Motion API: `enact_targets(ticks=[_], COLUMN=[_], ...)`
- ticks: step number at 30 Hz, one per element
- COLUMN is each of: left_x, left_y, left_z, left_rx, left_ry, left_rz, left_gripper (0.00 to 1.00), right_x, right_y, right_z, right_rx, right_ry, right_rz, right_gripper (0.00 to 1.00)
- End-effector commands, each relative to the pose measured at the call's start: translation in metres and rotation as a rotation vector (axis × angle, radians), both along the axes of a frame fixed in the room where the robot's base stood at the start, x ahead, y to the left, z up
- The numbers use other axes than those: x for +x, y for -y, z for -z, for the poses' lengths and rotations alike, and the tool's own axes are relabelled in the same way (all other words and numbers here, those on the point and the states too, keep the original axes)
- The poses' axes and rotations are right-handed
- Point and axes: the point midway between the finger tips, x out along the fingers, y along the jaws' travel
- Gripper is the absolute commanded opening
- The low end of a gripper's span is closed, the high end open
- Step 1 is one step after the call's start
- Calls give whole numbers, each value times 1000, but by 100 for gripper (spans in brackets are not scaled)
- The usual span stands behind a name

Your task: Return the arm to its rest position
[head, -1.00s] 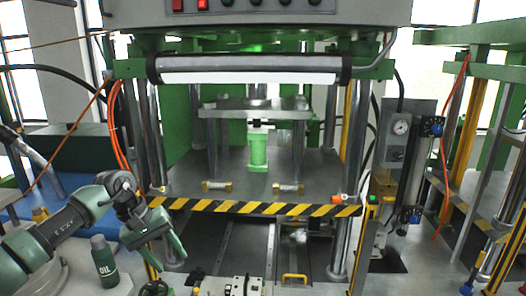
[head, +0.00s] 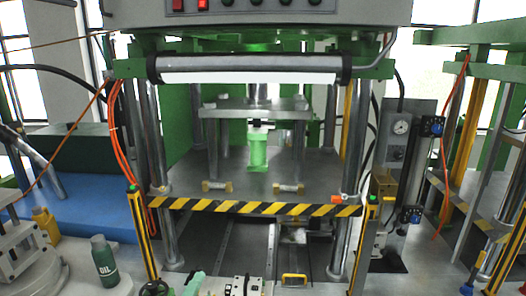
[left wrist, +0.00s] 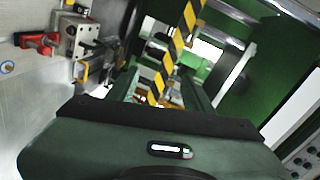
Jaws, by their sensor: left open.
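In the left wrist view, the dark green body of my left gripper (left wrist: 150,140) fills the bottom of the picture, with a dark bar along its front edge. Nothing held shows there. In the head view the left arm no longer crosses the left side. A small pale green piece (head: 195,283) shows at the bottom edge; I cannot tell whether it is part of my gripper. My right gripper is in neither view.
The press with its yellow-black striped bar (head: 255,209) stands in the middle; the bar also shows in the left wrist view (left wrist: 180,42). A green oil bottle (head: 104,262) and a yellow container (head: 46,226) stand at the left. A gauge panel (head: 398,140) is at the right.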

Motion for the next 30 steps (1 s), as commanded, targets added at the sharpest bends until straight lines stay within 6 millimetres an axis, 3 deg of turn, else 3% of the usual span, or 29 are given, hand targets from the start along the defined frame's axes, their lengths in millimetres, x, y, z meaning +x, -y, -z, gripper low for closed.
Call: enact_targets(ticks=[1, 3, 6, 9, 15, 21, 22, 24, 30], left_x=[-24, -58, -108, -151, -223, -287, -294, -285, -276], left_y=[-16, -34, -50, -57, -63, -64, -64, -63, -61], left_z=[30, 66, 106, 131, 158, 169, 172, 204, 274], left_rx=[-140, -312, -503, -631, -795, -904, -914, -904, -892], left_ry=[-138, -311, -514, -662, -875, -1040, -1060, -1059, -1075], left_rz=[-83, -202, -358, -482, -684, -861, -885, -880, -886], left_gripper=[51, 51, 51, 51, 51, 51, 51, 51, 51], right_x=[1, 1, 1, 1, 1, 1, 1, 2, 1], right_y=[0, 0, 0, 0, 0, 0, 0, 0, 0], right_z=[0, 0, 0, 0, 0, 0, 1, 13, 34], right_rx=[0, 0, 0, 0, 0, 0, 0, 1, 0], right_ry=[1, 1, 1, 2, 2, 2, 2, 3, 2], right_rz=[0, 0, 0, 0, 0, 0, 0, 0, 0], right_gripper=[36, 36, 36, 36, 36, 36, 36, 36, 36])
